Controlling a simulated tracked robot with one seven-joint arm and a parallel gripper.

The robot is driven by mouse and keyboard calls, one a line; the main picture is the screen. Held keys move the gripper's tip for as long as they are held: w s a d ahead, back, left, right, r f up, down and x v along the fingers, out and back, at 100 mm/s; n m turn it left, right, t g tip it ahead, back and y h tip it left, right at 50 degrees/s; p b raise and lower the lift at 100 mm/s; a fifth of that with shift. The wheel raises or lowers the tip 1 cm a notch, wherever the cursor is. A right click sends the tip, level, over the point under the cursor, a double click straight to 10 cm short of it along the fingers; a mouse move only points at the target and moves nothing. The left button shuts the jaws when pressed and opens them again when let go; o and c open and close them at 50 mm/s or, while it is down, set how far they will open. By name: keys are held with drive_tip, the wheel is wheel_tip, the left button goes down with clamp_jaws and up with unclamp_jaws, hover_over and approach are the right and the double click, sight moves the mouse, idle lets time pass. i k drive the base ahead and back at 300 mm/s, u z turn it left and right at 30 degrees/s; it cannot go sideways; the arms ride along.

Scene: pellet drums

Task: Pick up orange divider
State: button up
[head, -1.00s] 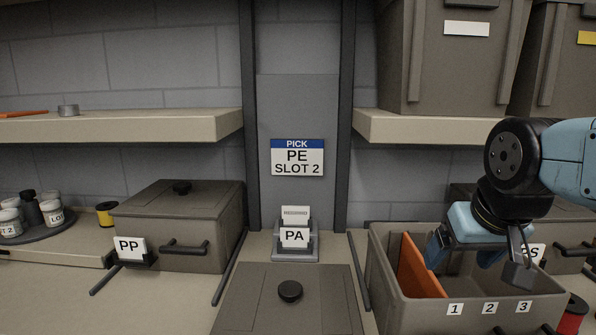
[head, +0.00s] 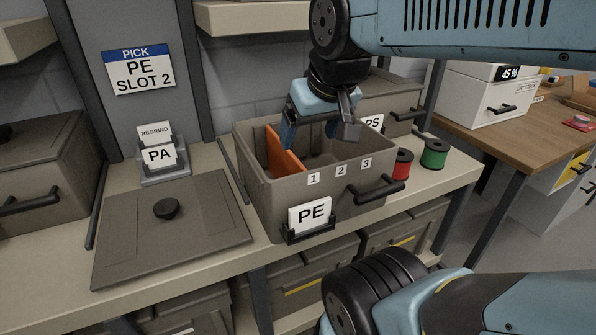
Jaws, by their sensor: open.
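The orange divider (head: 284,154) stands upright, slightly tilted, in the left part of the open grey PE bin (head: 262,195), near slot label 1. My gripper (head: 318,139) is open above the bin, pointing down. Its left finger is close to the divider's upper right side; I cannot tell whether it touches. The right finger is over the middle of the bin, and nothing shows between the fingers. The bin's front wall hides the divider's lower edge.
A flat grey lid (head: 172,230) with a black knob lies left of the bin. A card holder marked PA (head: 160,157) stands behind it. A PS bin (head: 385,98) is behind.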

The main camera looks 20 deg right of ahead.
sight(281, 163)
drive_tip(key=u, duration=0.5)
drive_tip(key=k, duration=1.3)
drive_tip(key=u, duration=0.4)
drive_tip(key=i, duration=0.8)
drive_tip(key=z, duration=0.35)
